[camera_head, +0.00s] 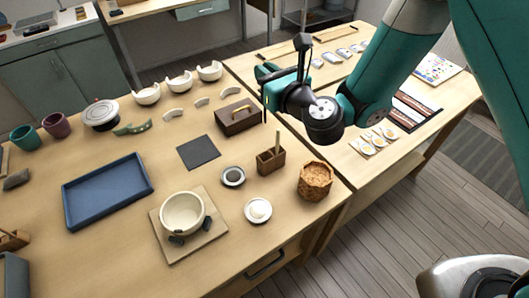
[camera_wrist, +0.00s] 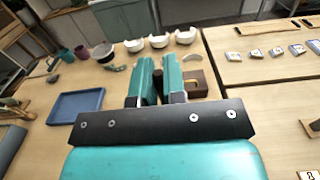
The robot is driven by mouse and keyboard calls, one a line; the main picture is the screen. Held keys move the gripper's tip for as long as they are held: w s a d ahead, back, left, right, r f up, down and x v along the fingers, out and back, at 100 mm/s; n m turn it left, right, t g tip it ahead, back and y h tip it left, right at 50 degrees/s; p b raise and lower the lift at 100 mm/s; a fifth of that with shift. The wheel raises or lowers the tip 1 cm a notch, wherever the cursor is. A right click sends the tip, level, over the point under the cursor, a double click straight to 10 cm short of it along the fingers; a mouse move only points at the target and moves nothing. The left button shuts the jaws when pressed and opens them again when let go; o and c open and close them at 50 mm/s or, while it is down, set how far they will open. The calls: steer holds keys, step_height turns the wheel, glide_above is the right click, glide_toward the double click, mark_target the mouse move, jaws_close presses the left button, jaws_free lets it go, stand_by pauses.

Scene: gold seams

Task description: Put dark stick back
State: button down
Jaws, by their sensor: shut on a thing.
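My gripper (camera_head: 266,84) is above the wooden table, over the right end of the brown box with a yellow handle (camera_head: 238,117). In the wrist view its two teal fingers (camera_wrist: 159,80) are closed on a dark stick (camera_wrist: 158,84), of which only a little shows between them. In the head view a thin dark length of it hangs below the fingers, close to the box. A small brown wooden holder (camera_head: 270,162) stands on the table nearer the front, below my gripper in the picture. A light stick (camera_head: 279,137) stands upright in it.
Near the holder are a dark-filled dish (camera_head: 232,176), a white-powder dish (camera_head: 258,210) and a woven basket (camera_head: 315,181). A cream bowl (camera_head: 183,213) stands on a board, beside a blue tray (camera_head: 108,190). A dark square mat (camera_head: 198,152) lies behind the dishes.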

step_height(320, 180, down, 20)
steer(key=b, duration=1.8)
steer(key=shift+b, duration=0.35)
steer(key=c, duration=1.2)
jaws_free()
steer(key=shift+r, duration=0.1)
